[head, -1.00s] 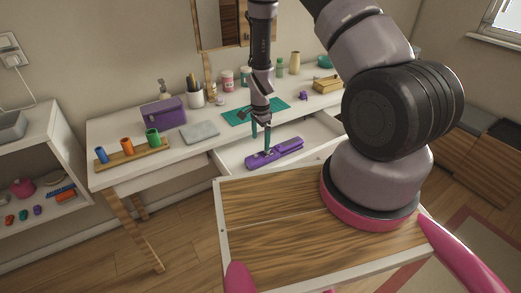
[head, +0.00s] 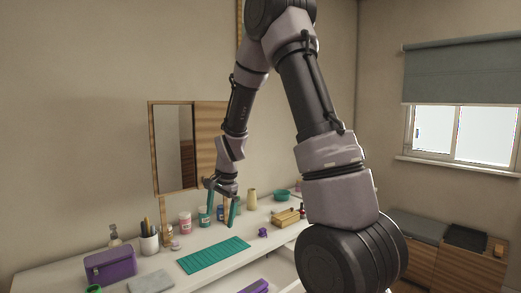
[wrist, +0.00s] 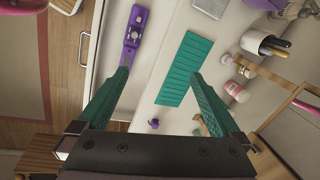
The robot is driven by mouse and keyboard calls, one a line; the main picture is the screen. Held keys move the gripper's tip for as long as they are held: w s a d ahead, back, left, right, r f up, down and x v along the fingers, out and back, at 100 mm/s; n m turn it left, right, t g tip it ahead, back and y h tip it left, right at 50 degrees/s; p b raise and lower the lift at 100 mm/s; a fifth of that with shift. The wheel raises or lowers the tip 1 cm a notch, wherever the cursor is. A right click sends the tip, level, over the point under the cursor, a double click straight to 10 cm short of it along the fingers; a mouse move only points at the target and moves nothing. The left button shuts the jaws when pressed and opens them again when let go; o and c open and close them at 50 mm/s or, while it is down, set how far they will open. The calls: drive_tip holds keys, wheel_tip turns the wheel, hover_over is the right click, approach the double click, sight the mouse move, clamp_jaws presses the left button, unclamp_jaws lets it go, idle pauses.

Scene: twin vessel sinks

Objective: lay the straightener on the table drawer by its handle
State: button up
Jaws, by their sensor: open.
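The purple straightener (wrist: 132,38) lies in the open white table drawer (wrist: 108,45) in the wrist view, along the drawer's length. In the head view only a bit of the straightener (head: 256,286) shows at the bottom edge, with part of the drawer (head: 284,272). My gripper (head: 220,218) is open and empty, with teal fingers, raised above the table in front of the mirror. In the wrist view the open fingers (wrist: 160,75) point toward the table, and the straightener is beyond the left fingertip, apart from it.
A teal mat (head: 213,255) lies on the white tabletop. Around it stand a purple box (head: 110,266), a cup of brushes (head: 149,242), several small bottles and jars, and a wooden tray (head: 287,217). A mirror (head: 173,148) is on the wall behind.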

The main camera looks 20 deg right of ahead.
drive_tip(key=s+d+r+n+t, duration=0.15)
drive_tip(key=s+r, duration=0.25)
drive_tip(key=r, duration=0.4)
drive_tip(key=s+d+r+n+t, duration=0.15)
drive_tip(key=s+r, duration=0.25)
drive_tip(key=r, duration=0.5)
drive_tip(key=s+r+n+t, duration=0.1)
drive_tip(key=s+r+n, duration=0.1)
drive_tip(key=s+r, duration=0.2)
drive_tip(key=s+d+r+n+t, duration=0.1)
drive_tip(key=s+r, duration=0.3)
drive_tip(key=s, duration=0.7)
drive_tip(key=shift+d+r+n+y, duration=0.25)
drive_tip(key=shift+d+n+y, duration=0.05)
drive_tip(key=shift+n, duration=0.2)
